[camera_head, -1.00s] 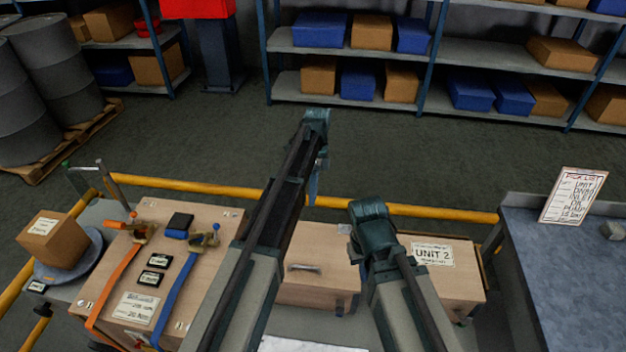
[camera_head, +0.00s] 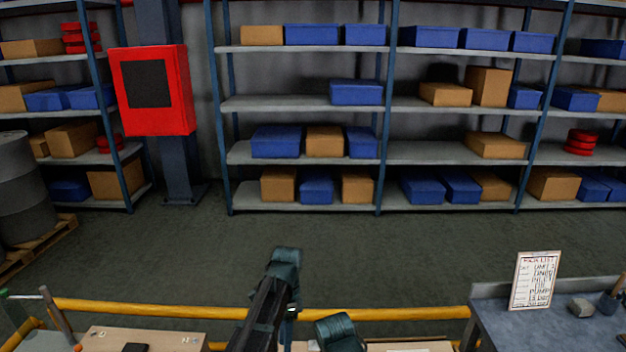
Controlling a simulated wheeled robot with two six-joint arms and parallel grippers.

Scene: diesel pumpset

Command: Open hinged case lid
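Only the far edges of the wooden cases show, along the bottom of the head view. The light wooden top of the left case (camera_head: 175,339) lies at lower left, with a dark item at the frame's bottom edge. A thin strip of another wooden case top (camera_head: 408,347) shows at the bottom, right of centre. Whether any lid is open or shut cannot be told from these strips. Upper parts of my two arms rise at bottom centre. Both of my grippers are out of view.
A yellow rail (camera_head: 400,313) runs behind the cases. A blue-grey bench (camera_head: 575,328) with a clipboard list (camera_head: 534,280) stands at right. Shelves (camera_head: 305,153) with blue and brown boxes line the back, beside a red cabinet (camera_head: 181,92). Open floor lies between.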

